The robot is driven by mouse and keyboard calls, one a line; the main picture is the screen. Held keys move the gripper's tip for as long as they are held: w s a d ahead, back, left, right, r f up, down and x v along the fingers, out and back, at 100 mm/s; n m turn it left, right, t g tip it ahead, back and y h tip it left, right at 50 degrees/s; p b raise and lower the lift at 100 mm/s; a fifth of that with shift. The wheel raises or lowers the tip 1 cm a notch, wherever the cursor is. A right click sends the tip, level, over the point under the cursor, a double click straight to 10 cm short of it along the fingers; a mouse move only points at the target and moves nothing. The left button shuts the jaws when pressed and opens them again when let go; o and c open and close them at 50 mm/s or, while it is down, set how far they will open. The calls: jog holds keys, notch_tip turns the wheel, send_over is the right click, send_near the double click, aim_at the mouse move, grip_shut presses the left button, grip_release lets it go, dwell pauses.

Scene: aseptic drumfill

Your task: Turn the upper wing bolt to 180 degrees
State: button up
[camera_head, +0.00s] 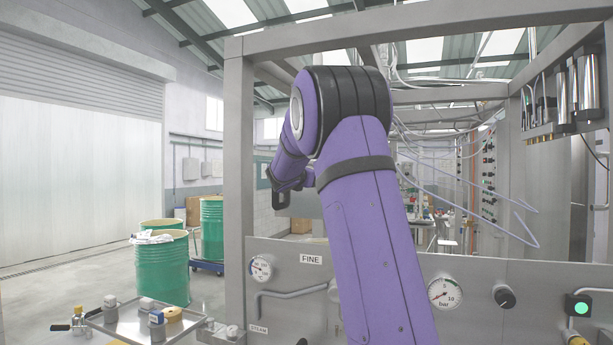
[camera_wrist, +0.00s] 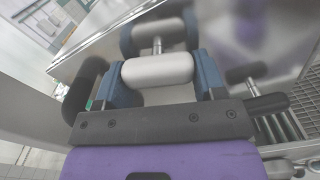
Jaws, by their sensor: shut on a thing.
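In the wrist view, a light grey rounded bar (camera_wrist: 158,70) lies between the two blue fingers of my gripper (camera_wrist: 165,80). It looks like the handle of the wing bolt; I cannot tell from the picture whether it is the upper one. My gripper is shut on it, one finger at each end. The bar runs almost level across the wrist view. A short stem (camera_wrist: 157,45) shows behind it, near the shiny metal panel (camera_wrist: 265,35), which mirrors the bar and fingers. In the head view my arm hides the gripper and the bolt.
In the wrist view, dark rounded handles (camera_wrist: 268,103) flank the gripper closely, one at each side. In the head view, gauges (camera_head: 445,292) and a black knob (camera_head: 503,296) sit on the panel. Frame posts (camera_head: 238,190) stand near my arm; green drums (camera_head: 162,270) are at left.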

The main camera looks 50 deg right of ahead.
jog(key=shift+s+f+n, duration=0.1)
jog(key=shift+f+n, duration=0.05)
jog(key=shift+n, duration=1.45)
jog(key=o, duration=0.9)
jog(key=v, duration=1)
jog(key=shift+s+a, duration=0.2)
jog(key=shift+a, duration=0.1)
